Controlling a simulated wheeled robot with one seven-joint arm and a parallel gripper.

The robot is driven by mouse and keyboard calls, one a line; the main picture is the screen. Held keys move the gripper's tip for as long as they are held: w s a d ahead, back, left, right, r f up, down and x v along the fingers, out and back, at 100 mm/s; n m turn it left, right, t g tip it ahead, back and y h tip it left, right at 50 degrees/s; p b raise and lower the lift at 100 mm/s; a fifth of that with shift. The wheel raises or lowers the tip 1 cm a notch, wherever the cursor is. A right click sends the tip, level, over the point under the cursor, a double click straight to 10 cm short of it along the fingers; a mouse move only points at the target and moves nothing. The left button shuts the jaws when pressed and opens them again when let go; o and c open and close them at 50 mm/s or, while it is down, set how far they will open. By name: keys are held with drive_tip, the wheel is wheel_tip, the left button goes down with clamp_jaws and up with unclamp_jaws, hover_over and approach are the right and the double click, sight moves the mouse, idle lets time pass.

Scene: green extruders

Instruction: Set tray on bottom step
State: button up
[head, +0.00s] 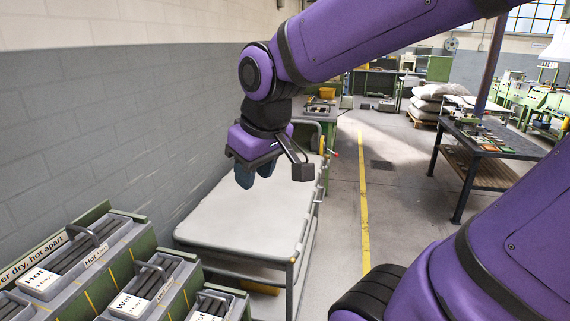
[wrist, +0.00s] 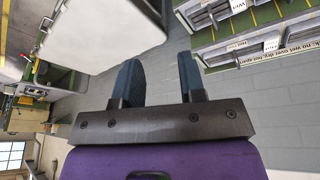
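A green stepped rack (head: 95,221) stands at the lower left of the head view. Its steps hold grey trays with dark bars and looped handles: an upper one labelled "Hot" (head: 75,262), a middle one labelled "Wet" (head: 150,287) and a lower one (head: 213,305) cut off by the frame. The rack also shows at the upper right of the wrist view (wrist: 262,40). My gripper (head: 256,174) hangs above the white-topped cart, right of and above the rack. In the wrist view its two blue fingers (wrist: 158,80) stand apart with nothing between them.
The cart (head: 245,212) has a bare white top and a raised rail. A grey block wall runs along the left. A dark workbench (head: 490,145) stands at the right. Clear floor with a yellow line (head: 363,205) lies between cart and bench.

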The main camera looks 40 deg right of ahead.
drive_tip(key=s+r+m+t, duration=0.1)
drive_tip(key=s+r, duration=0.2)
drive_tip(key=s, duration=0.3)
drive_tip(key=shift+s+d, duration=0.4)
drive_tip(key=shift+d, duration=0.05)
idle(0.8)
